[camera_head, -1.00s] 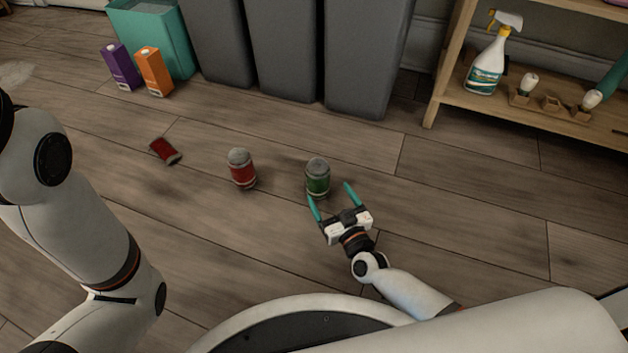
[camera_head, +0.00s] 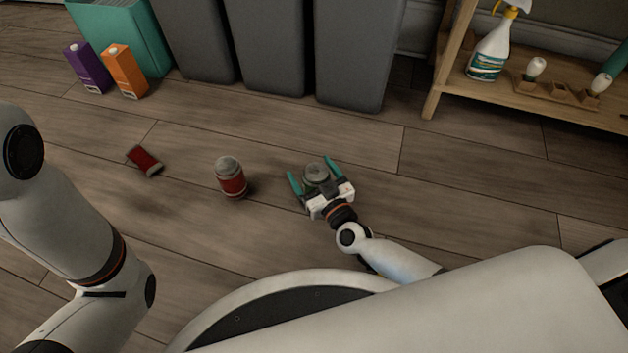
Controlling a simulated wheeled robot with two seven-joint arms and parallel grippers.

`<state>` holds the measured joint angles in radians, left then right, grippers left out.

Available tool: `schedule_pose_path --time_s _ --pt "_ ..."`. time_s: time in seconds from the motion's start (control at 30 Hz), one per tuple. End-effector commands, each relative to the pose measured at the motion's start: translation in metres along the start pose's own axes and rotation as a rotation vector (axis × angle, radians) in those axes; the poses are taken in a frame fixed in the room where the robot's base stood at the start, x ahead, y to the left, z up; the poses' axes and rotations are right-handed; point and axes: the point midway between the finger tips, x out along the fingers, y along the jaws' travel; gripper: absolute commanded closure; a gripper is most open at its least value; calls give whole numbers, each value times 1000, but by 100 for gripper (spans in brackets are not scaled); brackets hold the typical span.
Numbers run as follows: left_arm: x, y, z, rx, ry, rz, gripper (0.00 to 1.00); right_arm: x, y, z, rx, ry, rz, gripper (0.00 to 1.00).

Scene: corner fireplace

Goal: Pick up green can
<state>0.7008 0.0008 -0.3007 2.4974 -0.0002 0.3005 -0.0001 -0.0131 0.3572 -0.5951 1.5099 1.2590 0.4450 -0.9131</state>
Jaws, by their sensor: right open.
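A red can (camera_head: 231,179) stands to the left of the green can, and a crushed red can (camera_head: 145,160) lies farther left. Purple (camera_head: 87,69) and orange (camera_head: 125,72) cartons, a teal bin (camera_head: 125,30) and grey bins (camera_head: 275,45) stand behind. A wooden shelf (camera_head: 550,105) is at the right.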

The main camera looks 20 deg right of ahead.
Motion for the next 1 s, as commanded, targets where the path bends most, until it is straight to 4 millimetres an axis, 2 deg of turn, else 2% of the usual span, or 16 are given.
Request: schedule_pose_path --time_s 0.07,0.3,0.37,0.67,0.77,1.0 --pt "0 0 1 0 -1 0 100 0 0 0 0 0 0 15" --pt "1 0 2 0 -4 0 100 0 0 0 0 0 0 55" --pt "1 0 2 0 -4 0 100 0 0 0 0 0 0 62" --pt "5 1 0 0 -4 0 100 0 0 5 0 0 0 63" --pt "16 3 -4 0 -3 0 100 0 0 17 1 0 0 63" --pt "55 12 -17 0 -2 1 100 0 0 60 1 -1 -1 63"
